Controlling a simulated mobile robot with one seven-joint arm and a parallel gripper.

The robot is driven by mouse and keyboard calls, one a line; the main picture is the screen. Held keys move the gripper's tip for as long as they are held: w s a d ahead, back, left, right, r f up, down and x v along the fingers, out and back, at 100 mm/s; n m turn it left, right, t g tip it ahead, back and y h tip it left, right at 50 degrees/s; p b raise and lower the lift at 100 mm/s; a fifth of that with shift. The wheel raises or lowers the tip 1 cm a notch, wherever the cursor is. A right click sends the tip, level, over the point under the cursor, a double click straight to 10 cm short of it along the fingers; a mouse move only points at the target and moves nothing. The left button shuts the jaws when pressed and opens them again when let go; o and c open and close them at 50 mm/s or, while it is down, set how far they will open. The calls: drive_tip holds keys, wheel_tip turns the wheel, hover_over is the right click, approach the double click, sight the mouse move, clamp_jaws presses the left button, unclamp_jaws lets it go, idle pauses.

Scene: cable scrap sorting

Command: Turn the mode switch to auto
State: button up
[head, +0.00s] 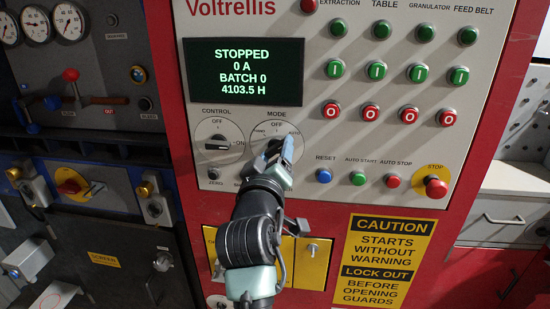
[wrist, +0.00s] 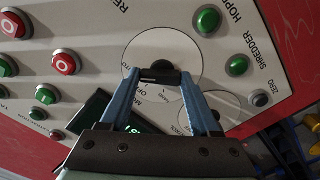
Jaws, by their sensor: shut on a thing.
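The mode switch (wrist: 160,76) is a black knob on a round white dial (wrist: 163,48), set in the light control panel. In the head view, the dial plate (head: 257,127) has OFF at the top and AUTO at the upper right. My gripper (head: 277,151) covers most of the knob there, so its pointing direction is hard to tell. In the wrist view, the blue fingers of my gripper (wrist: 160,80) close on the knob's two ends. The display (head: 243,72) reads STOPPED, 0 A, BATCH 0, 4103.5 H.
The control switch (head: 218,144) is left of the mode dial. Blue reset (head: 324,176), green auto start (head: 358,178), red auto stop (head: 392,181) and the large red stop button (head: 436,187) sit to the right. Green and red button rows are above these.

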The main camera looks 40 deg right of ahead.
idle(0.5)
drive_tip(key=o, duration=1.4)
drive_tip(key=shift+c, duration=0.2)
drive_tip(key=b+v, duration=0.3)
drive_tip(key=v, duration=1)
drive_tip(key=shift+d, duration=0.1)
drive_tip(key=w+a+r+t+y, duration=0.2)
drive_tip(key=a+r+t+y, duration=0.45)
drive_tip(key=a+r, duration=0.65)
drive_tip(key=s+a+r+n+t+y, duration=0.1)
drive_tip(key=s+a+r+t+y, duration=0.2)
drive_tip(key=a+r, duration=0.3)
drive_tip(key=s+a+r+t+y, duration=0.4)
drive_tip(key=a+r+t, duration=0.2)
drive_tip(key=a, duration=0.1)
drive_tip(key=shift+s+r+n, duration=0.2)
drive_tip(key=shift+r+n, duration=0.15)
drive_tip(key=shift+n, duration=0.05)
